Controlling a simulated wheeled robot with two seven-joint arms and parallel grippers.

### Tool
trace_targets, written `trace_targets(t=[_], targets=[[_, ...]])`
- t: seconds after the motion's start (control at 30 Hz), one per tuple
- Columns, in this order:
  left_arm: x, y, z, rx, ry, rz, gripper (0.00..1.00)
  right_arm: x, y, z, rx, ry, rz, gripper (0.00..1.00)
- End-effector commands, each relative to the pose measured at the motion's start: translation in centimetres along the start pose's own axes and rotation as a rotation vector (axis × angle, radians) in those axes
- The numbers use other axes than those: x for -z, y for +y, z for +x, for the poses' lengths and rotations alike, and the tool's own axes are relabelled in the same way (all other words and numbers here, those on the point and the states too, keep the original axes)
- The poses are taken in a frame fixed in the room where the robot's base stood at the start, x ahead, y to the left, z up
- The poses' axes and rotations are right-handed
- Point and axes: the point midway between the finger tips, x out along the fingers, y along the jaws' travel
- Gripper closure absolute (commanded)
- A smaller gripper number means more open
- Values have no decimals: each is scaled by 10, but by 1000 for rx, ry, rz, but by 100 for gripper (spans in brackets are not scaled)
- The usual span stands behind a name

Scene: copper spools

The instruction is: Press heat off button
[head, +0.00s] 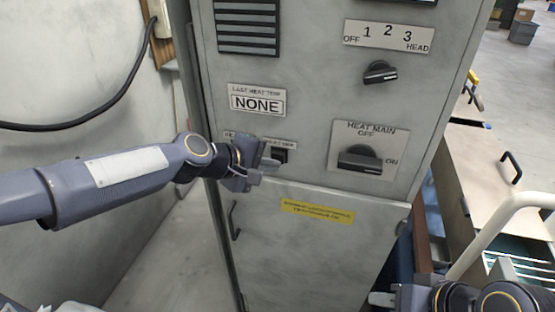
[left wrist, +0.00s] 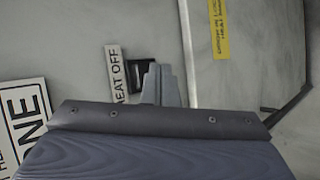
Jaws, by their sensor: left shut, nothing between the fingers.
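The heat off button (head: 280,155) is a small dark square on the grey cabinet front, under a small label partly hidden by my gripper in the head view. In the left wrist view the dark button (left wrist: 138,72) sits beside a label (left wrist: 117,73) reading "HEAT OFF". My left gripper (head: 268,167) is shut and empty, with its fingertips just beside and below the button in the head view. In the left wrist view the shut fingers (left wrist: 161,84) overlap the button's edge; I cannot tell if they touch it. My right gripper (head: 382,299) is at the bottom right, partly cut off.
The cabinet also bears a "HEAT MAIN" knob (head: 362,160), a smaller rotary knob (head: 380,73), and a "NONE" plate (head: 257,101). A lower door with a yellow label (head: 317,211) lies below. A white rail (head: 500,225) is at the right.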

Motion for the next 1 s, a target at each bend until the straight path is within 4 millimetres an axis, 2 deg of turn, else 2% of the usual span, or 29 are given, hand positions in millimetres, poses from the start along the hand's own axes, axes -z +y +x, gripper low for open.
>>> trace_targets(t=[0.5, 1.0], targets=[[-6, -6, -7, 0, -1, 0, 100, -2, 1, 3, 0, 0, 0, 65], [-28, -28, -38, -1, 0, 2, 100, -6, 6, 12, 0, 0, 0, 65]])
